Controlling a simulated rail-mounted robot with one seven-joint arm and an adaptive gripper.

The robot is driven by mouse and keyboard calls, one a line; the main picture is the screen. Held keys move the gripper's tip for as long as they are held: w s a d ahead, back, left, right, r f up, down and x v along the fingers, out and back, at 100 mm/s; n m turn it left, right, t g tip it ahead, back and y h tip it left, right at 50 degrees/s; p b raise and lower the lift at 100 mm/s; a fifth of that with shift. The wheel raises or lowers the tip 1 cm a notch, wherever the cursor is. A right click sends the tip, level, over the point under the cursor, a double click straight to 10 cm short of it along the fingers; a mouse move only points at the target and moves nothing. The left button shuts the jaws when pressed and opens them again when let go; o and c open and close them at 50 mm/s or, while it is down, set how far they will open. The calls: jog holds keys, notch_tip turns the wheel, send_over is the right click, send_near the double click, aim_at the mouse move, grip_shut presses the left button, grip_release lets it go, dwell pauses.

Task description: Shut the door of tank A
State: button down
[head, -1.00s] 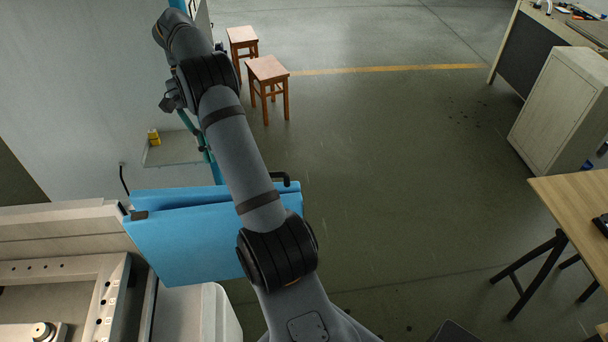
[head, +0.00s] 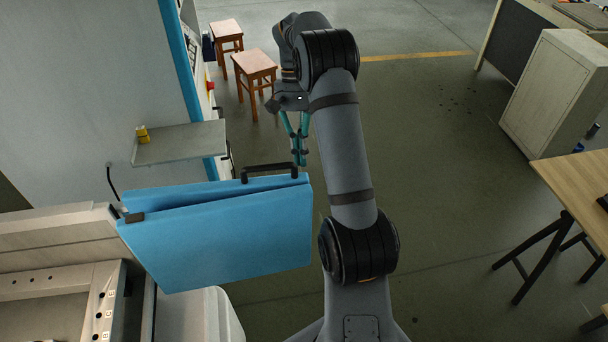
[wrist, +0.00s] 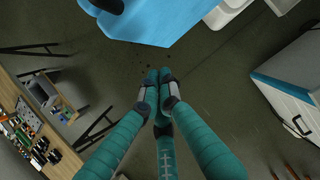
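A blue door (head: 220,240) with a dark handle (head: 270,170) along its top edge stands open at the left in the head view. A blue panel (wrist: 155,20), seemingly this door, shows at the top of the wrist view. My gripper (head: 301,158), with teal fingers, is just right of the handle in the head view, apart from it as far as I can tell. Its fingertips (wrist: 158,82) are together in the wrist view, with nothing seen between them.
A grey shelf (head: 180,144) with a small yellow item juts out behind the door. Two wooden stools (head: 254,67) stand farther back. A pale cabinet (head: 555,95) and a wooden table (head: 580,190) are at the right. The floor between is clear.

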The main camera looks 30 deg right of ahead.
jog(key=s, duration=0.1)
jog(key=s+a, duration=0.1)
jog(key=s, duration=0.1)
jog(key=shift+s+a+f, duration=0.25)
jog(key=shift+s+a, duration=0.05)
jog(key=shift+s, duration=0.1)
